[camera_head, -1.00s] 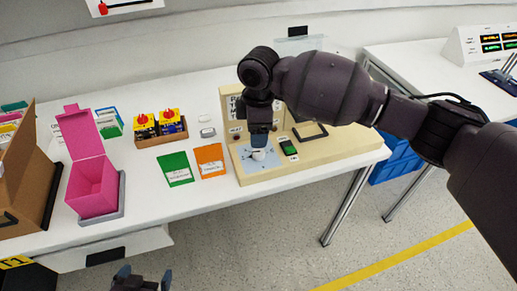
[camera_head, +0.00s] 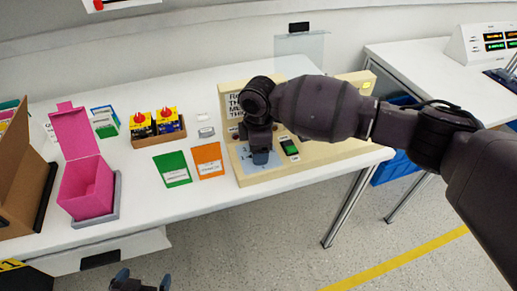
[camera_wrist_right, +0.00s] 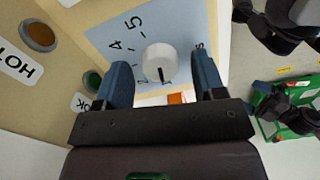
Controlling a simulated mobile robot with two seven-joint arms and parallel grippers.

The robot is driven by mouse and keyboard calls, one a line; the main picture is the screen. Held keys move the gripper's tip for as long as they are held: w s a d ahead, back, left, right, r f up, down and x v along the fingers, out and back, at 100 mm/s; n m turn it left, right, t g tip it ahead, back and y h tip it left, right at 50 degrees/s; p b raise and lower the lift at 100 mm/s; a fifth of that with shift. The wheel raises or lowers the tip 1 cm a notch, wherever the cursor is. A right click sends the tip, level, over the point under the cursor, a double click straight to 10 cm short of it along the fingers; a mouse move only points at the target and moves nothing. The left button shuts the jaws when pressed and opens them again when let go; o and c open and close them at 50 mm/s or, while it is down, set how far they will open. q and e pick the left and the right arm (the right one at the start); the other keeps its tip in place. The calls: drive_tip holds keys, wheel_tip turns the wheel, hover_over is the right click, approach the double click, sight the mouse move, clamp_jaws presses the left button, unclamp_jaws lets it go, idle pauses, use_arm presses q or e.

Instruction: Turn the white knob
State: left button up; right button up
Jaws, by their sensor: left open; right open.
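The white knob (camera_wrist_right: 160,64) sits on a light blue dial plate (camera_wrist_right: 103,42) with printed numbers. A dark line on the knob points toward the bottom of the right wrist view. My right gripper (camera_wrist_right: 163,82) is open, with one blue finger on each side of the knob in that view and gaps between. Whether the fingers reach down around it, I cannot tell. In the head view my right gripper (camera_head: 260,157) is over the dial plate (camera_head: 243,162) and hides the knob. My left gripper (camera_head: 141,282) is open and empty at the bottom edge, away from the table.
The dial is on a beige panel (camera_head: 317,159) with a green button (camera_head: 289,147); an orange button (camera_wrist_right: 39,35) also shows. Green (camera_head: 172,167) and orange (camera_head: 208,160) cards lie left of it. A pink box (camera_head: 87,190) stands further left.

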drive_tip(key=shift+f, duration=0.3)
drive_tip(key=shift+c, duration=0.3)
